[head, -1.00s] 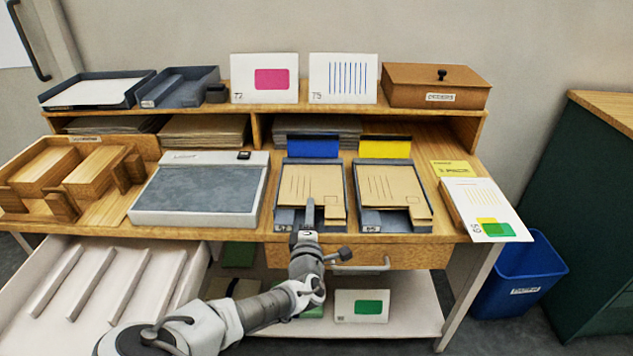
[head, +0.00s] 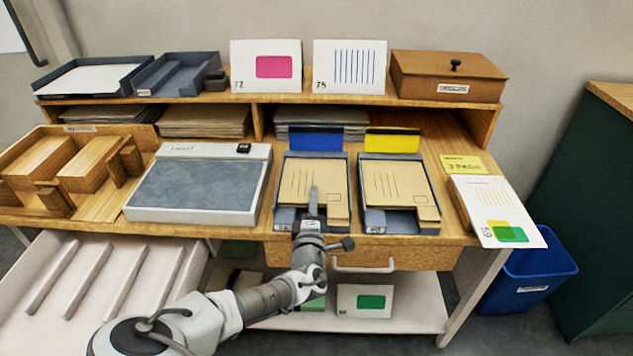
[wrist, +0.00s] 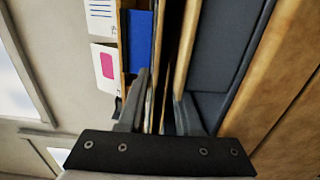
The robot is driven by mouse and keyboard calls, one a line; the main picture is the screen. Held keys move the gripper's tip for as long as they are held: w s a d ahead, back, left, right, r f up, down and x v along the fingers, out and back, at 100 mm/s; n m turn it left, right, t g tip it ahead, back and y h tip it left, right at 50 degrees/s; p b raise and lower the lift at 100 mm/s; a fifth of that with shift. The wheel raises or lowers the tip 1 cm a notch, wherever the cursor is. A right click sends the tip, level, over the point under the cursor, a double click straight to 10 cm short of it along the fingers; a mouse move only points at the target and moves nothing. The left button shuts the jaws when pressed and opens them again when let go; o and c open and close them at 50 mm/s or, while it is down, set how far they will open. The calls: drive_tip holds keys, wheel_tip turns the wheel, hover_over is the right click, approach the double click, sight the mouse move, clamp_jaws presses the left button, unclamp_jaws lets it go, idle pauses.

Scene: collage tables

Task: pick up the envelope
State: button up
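A tan envelope (head: 298,182) lies in the left dark tray (head: 284,217), below a blue card (head: 316,141). A second tan envelope (head: 398,184) lies in the right tray (head: 372,224), below a yellow card (head: 392,142). My gripper (head: 314,196) is at the front of the left tray, overlapping the lower part of its envelope. In the wrist view my gripper's fingers (wrist: 162,110) are apart, with thin tan and pale edges between them. Contact with the envelope cannot be told. The blue card also shows in the wrist view (wrist: 139,42).
A grey-topped scale-like box (head: 196,185) stands left of the trays. A white card (head: 492,208) overhangs the table's right front edge. A drawer handle (head: 362,266) sits below the trays. A blue bin (head: 540,272) stands at right. A shelf with cards and a brown box (head: 447,80) is behind.

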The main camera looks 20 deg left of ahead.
clamp_jaws()
